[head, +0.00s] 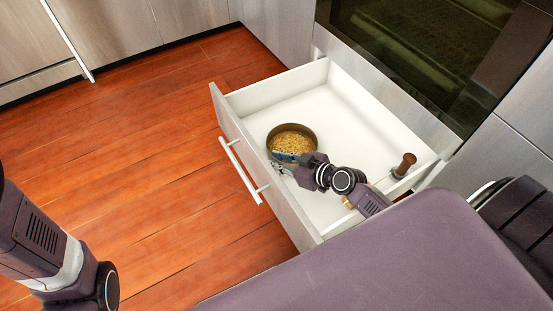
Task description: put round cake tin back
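The round cake tin (293,128) is brown-rimmed with a golden, grainy-looking inside. It is in the open white drawer (345,105), near the drawer's front panel. My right gripper (279,162) is at the tin's near edge. One finger overlaps the tin's inside and the other shows just outside the near rim. The gripper hides part of that rim, and I cannot tell whether the fingers are closed on it. My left arm shows at the lower left, over the floor, with its gripper out of view.
A brown-handled utensil (404,165) is at the drawer's right end, partly hidden by my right arm. The drawer front (262,172) has a bar handle (240,170). A dark oven door (425,50) is behind the drawer. The wooden floor (120,150) at left is clear.

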